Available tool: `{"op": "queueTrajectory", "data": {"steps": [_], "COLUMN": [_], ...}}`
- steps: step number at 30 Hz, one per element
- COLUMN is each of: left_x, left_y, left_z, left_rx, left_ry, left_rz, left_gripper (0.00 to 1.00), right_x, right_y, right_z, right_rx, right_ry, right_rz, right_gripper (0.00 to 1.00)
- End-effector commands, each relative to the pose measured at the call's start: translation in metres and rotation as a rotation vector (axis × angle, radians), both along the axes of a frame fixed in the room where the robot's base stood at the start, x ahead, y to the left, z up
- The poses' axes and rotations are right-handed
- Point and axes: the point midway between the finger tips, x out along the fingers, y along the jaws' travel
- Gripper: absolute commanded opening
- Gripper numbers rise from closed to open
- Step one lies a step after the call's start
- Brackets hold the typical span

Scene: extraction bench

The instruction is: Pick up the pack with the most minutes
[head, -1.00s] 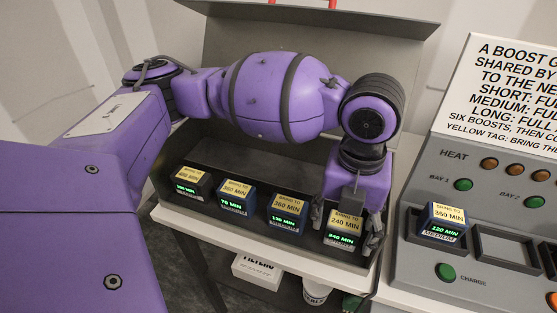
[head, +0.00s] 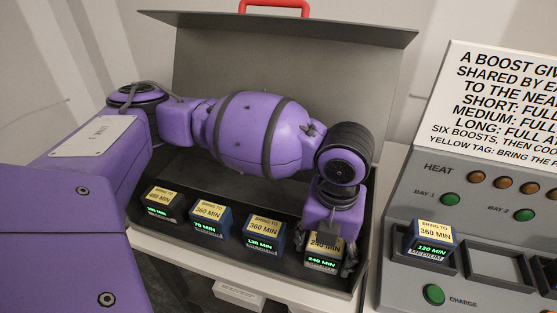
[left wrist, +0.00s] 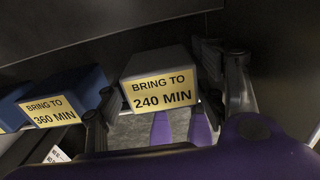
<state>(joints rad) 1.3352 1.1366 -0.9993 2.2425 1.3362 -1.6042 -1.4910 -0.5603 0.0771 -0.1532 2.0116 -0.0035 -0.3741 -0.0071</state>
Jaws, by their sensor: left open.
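Several packs with yellow tags stand in a row in the open grey case (head: 155,222). The rightmost pack (head: 322,263) shows 240 MIN in green, and its tag reads "bring to 240 min". Left of it are a blue pack (head: 263,234) showing 130 MIN, another (head: 209,219) showing 70 MIN, and a dark pack (head: 161,202) whose green figure is hard to read. My left gripper (head: 330,252) is open, its fingers either side of the rightmost pack and partly covering its tag. The left wrist view shows this pack (left wrist: 160,88) between the fingers. My right gripper is out of view.
A grey charging console (head: 400,280) stands at the right with a printed sign (head: 515,90). A blue pack (head: 431,243) showing 120 MIN sits in its left bay; the bay beside it (head: 497,264) is empty. The case walls are close to my left gripper.

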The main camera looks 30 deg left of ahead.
Motion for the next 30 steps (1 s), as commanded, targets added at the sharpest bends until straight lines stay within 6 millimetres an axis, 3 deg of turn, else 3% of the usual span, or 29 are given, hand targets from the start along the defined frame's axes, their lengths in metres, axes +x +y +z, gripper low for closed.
{"op": "queueTrajectory", "data": {"steps": [8, 20, 30], "left_x": [0.0, 0.001, 0.002], "left_y": [0.0, -0.001, -0.001], "left_z": [-0.003, -0.001, 0.009], "left_rx": [-0.001, -0.002, -0.002], "left_ry": [-0.001, -0.005, -0.008], "left_rz": [0.0, -0.001, -0.001], "left_gripper": [0.61, 0.11, 0.11], "right_x": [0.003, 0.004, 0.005], "right_y": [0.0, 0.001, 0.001], "right_z": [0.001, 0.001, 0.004], "right_rx": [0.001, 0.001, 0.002], "right_ry": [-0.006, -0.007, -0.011], "right_rz": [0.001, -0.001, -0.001], "right_gripper": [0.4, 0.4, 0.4]}}
